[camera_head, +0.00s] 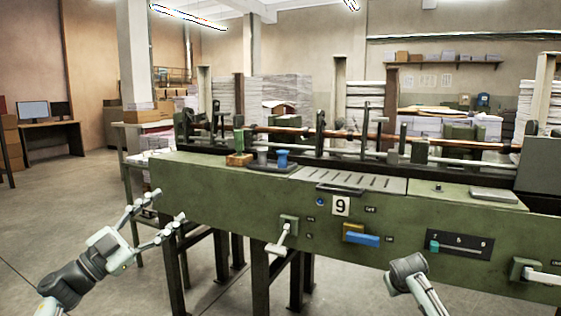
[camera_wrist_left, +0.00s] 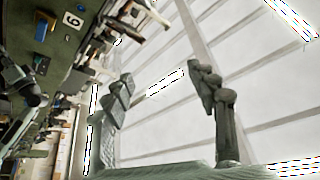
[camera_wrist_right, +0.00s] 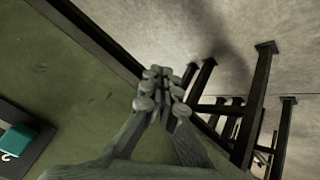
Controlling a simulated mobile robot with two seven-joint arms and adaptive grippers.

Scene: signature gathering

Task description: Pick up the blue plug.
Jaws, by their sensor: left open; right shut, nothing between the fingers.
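The blue plug (camera_head: 282,158) stands upright on a dark tray (camera_head: 268,169) at the left part of the green machine's top (camera_head: 225,166). A grey plug (camera_head: 262,156) stands just left of it. My left gripper (camera_head: 168,207) is open and empty, off the machine's left front, lower and left of the blue plug. Its spread fingers also show in the left wrist view (camera_wrist_left: 165,88), with the ceiling behind them. My right gripper (camera_wrist_right: 160,90) is shut and empty, close to the machine's green front. Its fingers are out of the head view. The plug shows in neither wrist view.
A green-handled piece (camera_head: 239,147) on a wooden block stands left of the plugs. Rods and posts (camera_head: 350,145) run behind the tray. A lever (camera_head: 280,238) and a blue handle (camera_head: 362,239) stick out from the front. The floor at left (camera_head: 70,205) is clear.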

